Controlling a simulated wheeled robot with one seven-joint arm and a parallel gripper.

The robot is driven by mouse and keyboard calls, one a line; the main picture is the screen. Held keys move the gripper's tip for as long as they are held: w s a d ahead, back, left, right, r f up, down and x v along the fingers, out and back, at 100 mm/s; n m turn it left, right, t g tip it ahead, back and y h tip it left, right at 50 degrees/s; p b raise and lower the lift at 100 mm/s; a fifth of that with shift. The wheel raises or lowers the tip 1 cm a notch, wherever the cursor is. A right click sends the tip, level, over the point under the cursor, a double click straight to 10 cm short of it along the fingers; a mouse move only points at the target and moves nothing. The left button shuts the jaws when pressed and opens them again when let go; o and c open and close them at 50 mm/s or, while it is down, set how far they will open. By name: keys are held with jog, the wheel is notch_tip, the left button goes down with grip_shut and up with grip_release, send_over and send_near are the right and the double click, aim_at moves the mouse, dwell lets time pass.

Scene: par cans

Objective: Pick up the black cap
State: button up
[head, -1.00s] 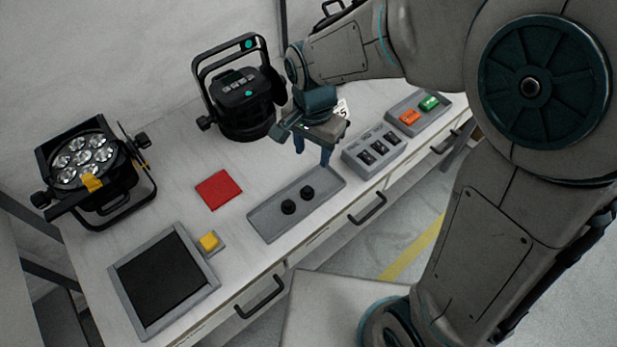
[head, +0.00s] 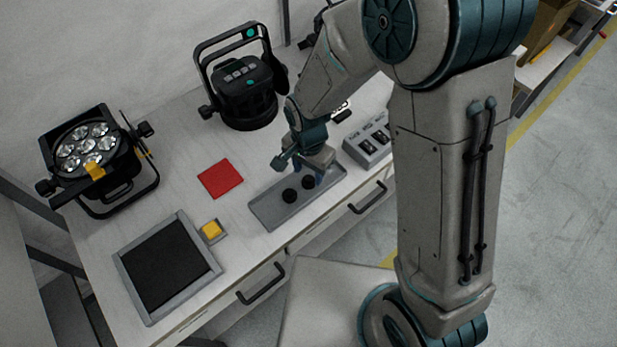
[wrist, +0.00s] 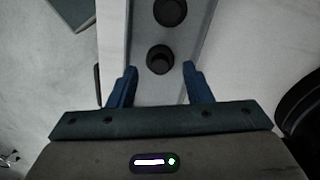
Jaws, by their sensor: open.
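Two small round black caps stand in a long grey tray on the table: one on the left (head: 290,196) and one on the right (head: 308,182). In the wrist view the nearer cap (wrist: 160,60) lies between and just ahead of my fingertips, and the other cap (wrist: 170,12) is farther off at the top edge. My gripper (head: 319,176) is at the tray's right part, beside the right cap. Its blue fingers (wrist: 159,67) are open and empty. I cannot tell exactly how high the fingertips are above the tray.
The grey tray (head: 268,212) lies near the table's front edge. A red square (head: 220,179), a yellow button (head: 212,230) and a dark framed panel (head: 168,266) lie to the left. A switch box (head: 368,146) stands to the right. Two black par cans (head: 243,85) (head: 88,150) stand behind and left.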

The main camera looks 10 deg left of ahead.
jog(key=shift+f, duration=1.1)
jog(key=c, duration=0.8)
jog(key=shift+c, duration=0.2)
jog(key=shift+r, duration=0.15)
jog(key=shift+r, duration=0.55)
jog(key=r, duration=0.3)
jog(key=shift+w+d+r+b, duration=0.15)
jog(key=shift+w+d+b, duration=0.2)
jog(key=shift+d, duration=0.05)
jog(key=w+d+r+b, duration=0.1)
jog(key=w+d+r, duration=0.4)
jog(key=d, duration=0.4)
jog(key=shift+w+r, duration=0.4)
jog(key=shift+r, duration=0.3)
